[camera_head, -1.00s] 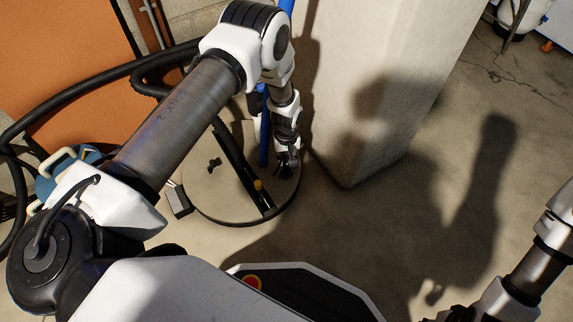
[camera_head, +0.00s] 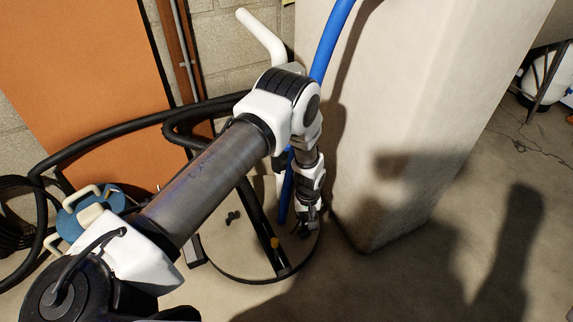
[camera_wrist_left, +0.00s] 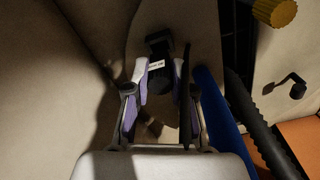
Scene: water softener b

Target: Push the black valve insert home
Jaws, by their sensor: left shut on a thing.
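In the left wrist view my left gripper (camera_wrist_left: 160,76) is shut on a black piece with a white label, which looks like the black valve insert (camera_wrist_left: 158,46). One finger lies on each side of it. In the head view the same gripper (camera_head: 307,226) points down at the right edge of a round, beige, dark-rimmed surface (camera_head: 228,254), beside the blue pipe (camera_head: 286,192). The insert is too small and shaded there to make out. I cannot tell what its far end touches. My right gripper is not in view.
A black bar with a yellow knob (camera_head: 275,243) crosses the round surface. A small black part (camera_head: 233,216) lies left of it. A pale pillar (camera_head: 390,110) stands close right of my gripper.

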